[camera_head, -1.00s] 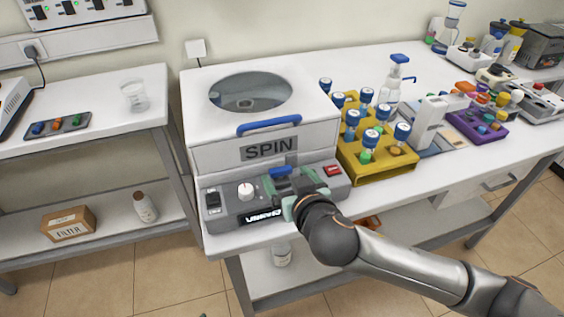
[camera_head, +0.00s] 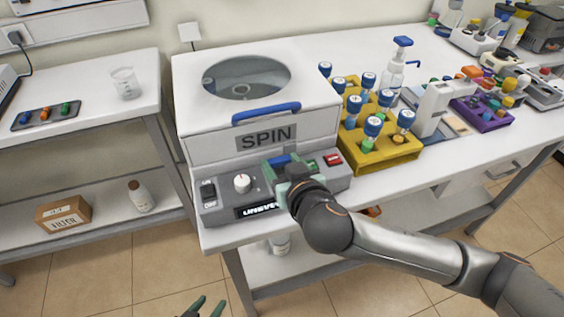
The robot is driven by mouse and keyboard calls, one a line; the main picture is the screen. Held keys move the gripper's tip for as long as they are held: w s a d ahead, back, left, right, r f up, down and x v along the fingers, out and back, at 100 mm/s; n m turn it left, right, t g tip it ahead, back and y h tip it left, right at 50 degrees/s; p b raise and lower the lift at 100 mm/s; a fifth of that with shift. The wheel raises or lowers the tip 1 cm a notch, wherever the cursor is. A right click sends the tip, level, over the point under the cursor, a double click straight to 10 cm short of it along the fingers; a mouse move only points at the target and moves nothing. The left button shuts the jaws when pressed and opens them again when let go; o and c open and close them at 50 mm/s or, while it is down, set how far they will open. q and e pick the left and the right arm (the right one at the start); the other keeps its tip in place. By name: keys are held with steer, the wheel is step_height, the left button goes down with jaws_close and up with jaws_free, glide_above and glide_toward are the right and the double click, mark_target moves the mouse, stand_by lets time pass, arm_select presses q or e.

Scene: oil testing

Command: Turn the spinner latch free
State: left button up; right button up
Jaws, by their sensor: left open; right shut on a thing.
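The spinner (camera_head: 190,142) is a white box marked SPIN with a grey control panel. Its lid is down, with a round window (camera_head: 246,78) and a blue handle (camera_head: 266,113). The blue latch (camera_head: 281,160) sits at the front below the SPIN label. My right gripper (camera_head: 284,168) is shut on the latch, and its green fingers and wrist hide part of it. My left gripper (camera_head: 205,307) shows only its green fingertips at the bottom edge; they are apart and empty, well below the spinner.
A yellow rack (camera_head: 385,157) of blue-capped tubes stands close to the spinner's right. The panel has a white knob (camera_head: 242,183), a red switch (camera_head: 333,159) and a partly hidden display (camera_head: 258,211). A side table (camera_head: 85,92) stands at left.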

steer(key=c, duration=0.7)
steer(key=shift+c, duration=0.2)
steer(key=n+g+y+p, duration=0.1)
steer(key=n+y+p, duration=0.2)
steer(key=d+n+g+y+p, duration=0.1)
steer(key=p, duration=0.1)
steer(key=shift+w+r+n+g+y, duration=0.25)
steer(key=shift+w+n+g+y, duration=0.05)
steer(key=shift+n, duration=0.1)
steer(key=shift+w+d+f+n+g+y+p, duration=0.1)
steer(key=shift+w+n+g+y+p, duration=0.1)
steer(key=shift+n+g+y+p, duration=0.85)
steer(key=shift+w+d+n+g+y+p, duration=0.15)
steer(key=shift+n+g+y+p, duration=0.3)
steer(key=shift+n+g, duration=0.75)
steer(key=shift+w+f+n+g+y, duration=0.15)
steer(key=shift+n+g+y, duration=0.2)
steer(key=shift+n+g, duration=0.55)
steer(key=shift+w+n+g+y, duration=0.1)
steer(key=shift+n+g+y, duration=0.25)
steer(key=shift+n+g, duration=0.9)
steer(key=shift+g, duration=0.2)
